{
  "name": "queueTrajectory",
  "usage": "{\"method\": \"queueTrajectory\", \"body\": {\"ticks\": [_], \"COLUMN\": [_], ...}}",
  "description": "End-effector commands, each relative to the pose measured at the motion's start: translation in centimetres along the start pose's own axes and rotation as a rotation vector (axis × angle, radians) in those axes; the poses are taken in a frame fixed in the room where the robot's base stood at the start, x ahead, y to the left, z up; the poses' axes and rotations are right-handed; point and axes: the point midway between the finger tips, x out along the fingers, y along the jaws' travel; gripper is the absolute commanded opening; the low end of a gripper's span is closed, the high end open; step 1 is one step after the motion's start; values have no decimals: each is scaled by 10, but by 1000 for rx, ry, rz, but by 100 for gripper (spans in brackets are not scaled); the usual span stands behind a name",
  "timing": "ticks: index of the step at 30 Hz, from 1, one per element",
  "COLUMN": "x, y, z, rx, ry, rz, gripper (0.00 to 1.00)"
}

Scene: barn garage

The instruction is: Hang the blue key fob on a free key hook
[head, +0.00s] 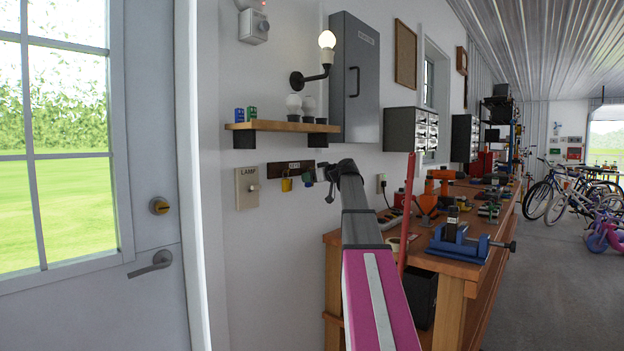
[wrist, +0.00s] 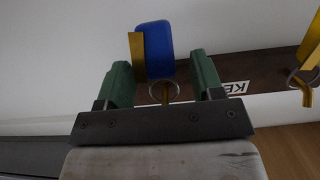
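The blue key fob (wrist: 158,50) is between the green fingers of my gripper (wrist: 163,82) in the wrist view, which looks upside down. The fingers are apart, with a clear gap between the fob and the right one. The fob's ring (wrist: 163,90) appears to be around a brass hook on the dark key rack (wrist: 265,80), with a brass key beside the fob. In the head view the blue fob (head: 308,177) is small, beside my gripper (head: 320,174). A yellow fob (head: 286,184) hangs on another hook of the rack (head: 276,170); it also shows in the wrist view (wrist: 312,45).
A wooden shelf (head: 280,126) with bulbs and small boxes is just above the rack. A lamp switch (head: 248,188) is to the rack's left. A workbench (head: 455,265) with a blue vise (head: 458,243) stands to the right. A door (head: 150,260) is at the left.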

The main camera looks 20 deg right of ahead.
Motion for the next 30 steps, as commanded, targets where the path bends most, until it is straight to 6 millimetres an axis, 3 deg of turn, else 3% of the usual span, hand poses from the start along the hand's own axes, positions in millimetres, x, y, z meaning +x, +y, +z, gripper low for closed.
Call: {"method": "queueTrajectory", "body": {"ticks": [8, 21, 30], "x": [-9, -86, -108], "y": [-1, -1, 0], "z": [0, 1, 0], "rx": [0, 0, 0], "ry": [0, 0, 0], "rz": [1, 1, 0], "gripper": [61, 61, 61]}}
